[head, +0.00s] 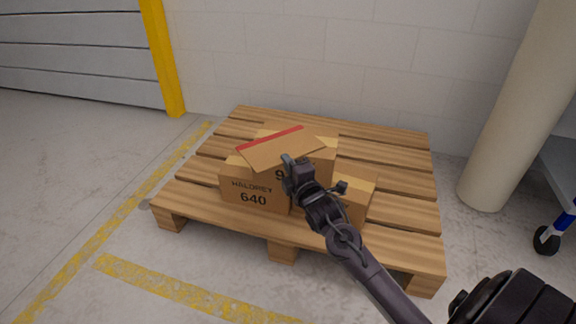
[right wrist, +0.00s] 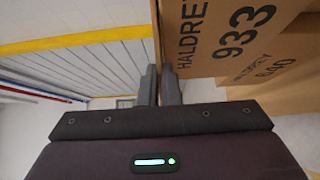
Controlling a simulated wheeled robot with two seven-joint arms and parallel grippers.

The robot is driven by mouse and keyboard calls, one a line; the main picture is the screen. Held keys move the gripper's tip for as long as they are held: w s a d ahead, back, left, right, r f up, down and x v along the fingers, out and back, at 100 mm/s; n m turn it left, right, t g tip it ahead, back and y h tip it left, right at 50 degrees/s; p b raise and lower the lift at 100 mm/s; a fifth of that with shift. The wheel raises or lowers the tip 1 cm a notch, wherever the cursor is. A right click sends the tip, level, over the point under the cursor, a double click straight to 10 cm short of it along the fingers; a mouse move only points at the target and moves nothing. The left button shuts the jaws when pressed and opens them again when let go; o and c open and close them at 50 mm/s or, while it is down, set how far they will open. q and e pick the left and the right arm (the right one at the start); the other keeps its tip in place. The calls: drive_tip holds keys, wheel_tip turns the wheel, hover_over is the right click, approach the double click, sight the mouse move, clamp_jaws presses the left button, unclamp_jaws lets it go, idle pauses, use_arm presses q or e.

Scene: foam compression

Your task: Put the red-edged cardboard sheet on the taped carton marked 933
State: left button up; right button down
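The red-edged cardboard sheet (head: 278,150) is over the top of the carton marked 933 (right wrist: 235,38), turned askew and overhanging its front. In the head view only the 9 of that carton's marking shows beside my gripper. My right gripper (head: 290,163) is at the sheet's front edge. In the right wrist view its fingers (right wrist: 160,85) are close together with the thin sheet edge between them. The sheet lies very close along the 933 carton's top; I cannot tell whether it touches. My left gripper is not in view.
A carton marked 640 (head: 252,196) stands at the front left of the wooden pallet (head: 400,160). Another carton (head: 357,196) is at the right, partly behind my arm. A pale column (head: 520,110) and a yellow post (head: 163,60) flank the pallet. Its right boards are bare.

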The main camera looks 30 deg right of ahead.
drive_tip(key=shift+f, duration=0.15)
drive_tip(key=c, duration=1.6)
unclamp_jaws()
drive_tip(key=shift+c, duration=0.2)
